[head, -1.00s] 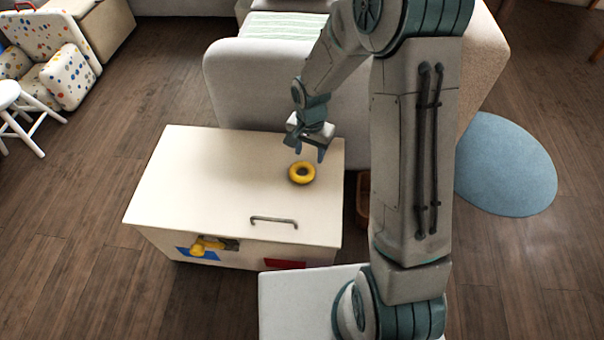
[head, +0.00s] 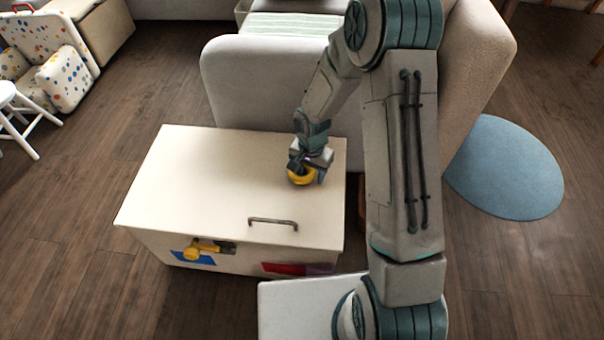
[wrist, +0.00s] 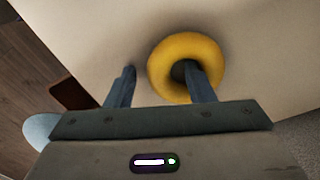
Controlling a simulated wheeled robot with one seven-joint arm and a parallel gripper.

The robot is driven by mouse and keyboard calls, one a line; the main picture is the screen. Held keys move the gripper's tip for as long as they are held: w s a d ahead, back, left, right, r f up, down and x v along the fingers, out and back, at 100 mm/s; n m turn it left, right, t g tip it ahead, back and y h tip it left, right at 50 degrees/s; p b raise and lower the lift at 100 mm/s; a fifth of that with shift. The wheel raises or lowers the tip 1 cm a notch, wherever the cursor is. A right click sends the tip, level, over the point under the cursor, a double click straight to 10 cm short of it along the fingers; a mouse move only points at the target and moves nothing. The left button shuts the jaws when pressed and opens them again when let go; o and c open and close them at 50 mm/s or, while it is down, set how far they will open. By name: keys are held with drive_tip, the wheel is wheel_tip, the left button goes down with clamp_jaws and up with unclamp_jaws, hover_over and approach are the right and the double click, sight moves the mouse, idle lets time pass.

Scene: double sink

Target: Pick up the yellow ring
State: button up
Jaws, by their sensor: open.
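The yellow ring (head: 299,182) lies flat near the right end of the white box lid (head: 220,180). My gripper (head: 310,175) is right above the ring, pointing down, and partly hides it in the head view. In the wrist view the whole ring (wrist: 187,46) shows with a dark hole. My gripper (wrist: 156,70) is open. Its right finger is over or in the ring's hole, and its left finger is outside the ring to the left. The band of the ring's left side lies between the fingers. I cannot tell how deep the fingertips reach.
The lid has a grey handle (head: 273,221) near its front edge. A grey sofa (head: 265,85) stands close behind the box. The left part of the lid is clear.

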sight(310, 173)
drive_tip(key=c, duration=1)
drive_tip(key=shift+r, duration=0.15)
wheel_tip(310, 173, up, 4)
drive_tip(key=shift+r+p, duration=0.1)
drive_tip(key=shift+p, duration=1)
drive_tip(key=w+d+r+p, duration=0.1)
drive_tip(key=d+r+p, duration=0.15)
drive_tip(key=d, duration=0.35)
drive_tip(key=d+r+p, duration=0.1)
drive_tip(key=d+r, duration=0.3)
drive_tip(key=d, duration=0.2)
drive_tip(key=a+r+n+p, duration=0.1)
drive_tip(key=r+n+p, duration=0.1)
drive_tip(key=r+p, duration=0.6)
drive_tip(key=a+r+n+p, duration=0.1)
drive_tip(key=r+n+p, duration=0.1)
drive_tip(key=r+p, duration=0.7)
drive_tip(key=a+r+n+p, duration=0.2)
drive_tip(key=r+p, duration=0.6)
drive_tip(key=p, duration=0.1)
drive_tip(key=shift+s+a+r+p, duration=0.1)
drive_tip(key=shift+s+r+p, duration=0.05)
drive_tip(key=shift+r+p, duration=0.15)
